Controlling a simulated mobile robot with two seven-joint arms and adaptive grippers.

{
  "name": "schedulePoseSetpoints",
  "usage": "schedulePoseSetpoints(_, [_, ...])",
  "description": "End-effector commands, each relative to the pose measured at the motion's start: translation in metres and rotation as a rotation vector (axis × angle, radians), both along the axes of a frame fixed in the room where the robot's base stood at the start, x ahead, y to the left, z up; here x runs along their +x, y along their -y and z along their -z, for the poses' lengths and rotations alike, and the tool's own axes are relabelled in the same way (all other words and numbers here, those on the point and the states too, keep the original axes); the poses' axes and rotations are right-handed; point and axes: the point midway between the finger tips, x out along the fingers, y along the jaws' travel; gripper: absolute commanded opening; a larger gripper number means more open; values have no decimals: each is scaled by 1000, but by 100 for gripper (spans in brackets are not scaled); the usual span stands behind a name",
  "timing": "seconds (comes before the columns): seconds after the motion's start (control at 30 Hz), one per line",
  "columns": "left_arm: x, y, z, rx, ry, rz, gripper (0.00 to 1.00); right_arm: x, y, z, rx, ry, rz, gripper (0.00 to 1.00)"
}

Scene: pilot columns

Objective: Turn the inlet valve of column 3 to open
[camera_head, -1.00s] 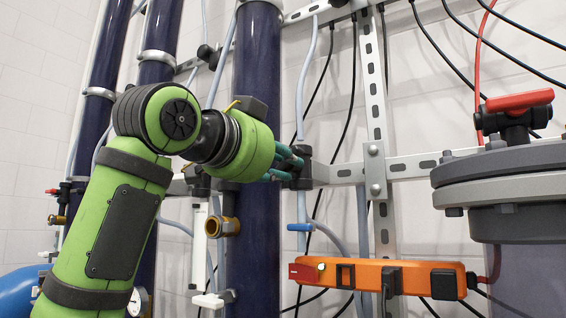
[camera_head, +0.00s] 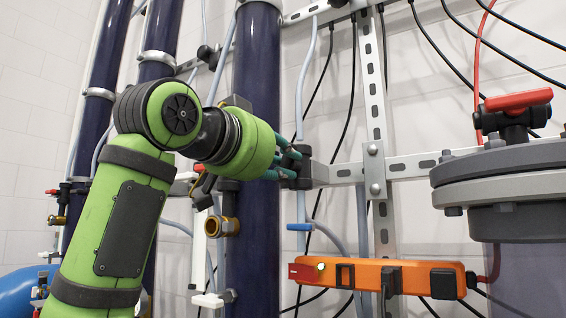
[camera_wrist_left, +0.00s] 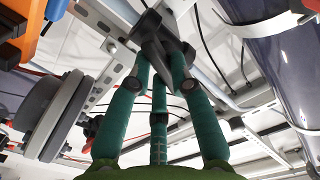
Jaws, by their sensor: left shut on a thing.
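My left gripper (camera_head: 290,164) reaches in from the left, in front of the dark blue column (camera_head: 256,60), the rightmost of three. Its teal fingers are shut on a black valve handle (camera_head: 304,168) just right of this column. In the left wrist view, the fingers close around the same black handle (camera_wrist_left: 160,38), which has angled arms. The valve body behind it is mostly hidden, and no column number or open mark is readable. A brass fitting (camera_head: 222,226) sticks out lower on the column's left side. My right gripper is not in view.
An orange power strip (camera_head: 375,276) hangs below right of the gripper. A grey flanged vessel (camera_head: 505,185) with a red-handled valve (camera_head: 518,101) stands at the right. A slotted metal rail (camera_head: 400,166), hoses and black cables run along the white wall.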

Motion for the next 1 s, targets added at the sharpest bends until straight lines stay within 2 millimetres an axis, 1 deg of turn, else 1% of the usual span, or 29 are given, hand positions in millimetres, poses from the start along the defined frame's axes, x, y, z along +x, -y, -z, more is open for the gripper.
schedulePoseSetpoints(0.03, [-3, -3, -10, -20, 21, -5, 0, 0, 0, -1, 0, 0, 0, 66])
schedulePoseSetpoints(0.27, [-3, -3, -10, -28, 15, -5, 0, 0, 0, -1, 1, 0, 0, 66])
schedulePoseSetpoints(0.5, [-4, -3, -11, -206, -113, -3, 0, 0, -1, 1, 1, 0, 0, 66])
schedulePoseSetpoints(0.77, [-4, -3, -11, -217, -120, -4, 0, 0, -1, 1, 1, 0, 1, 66])
schedulePoseSetpoints(0.83, [-4, -3, -11, -242, -139, -4, 0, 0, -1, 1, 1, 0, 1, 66])
schedulePoseSetpoints(0.87, [-4, -3, -11, -256, -148, -4, 25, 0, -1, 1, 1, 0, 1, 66])
schedulePoseSetpoints(0.9, [-4, -3, -11, -252, -146, -4, 41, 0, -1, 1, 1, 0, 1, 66])
schedulePoseSetpoints(1.0, [-3, -2, -10, -249, -149, -3, 41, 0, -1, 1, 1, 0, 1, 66])
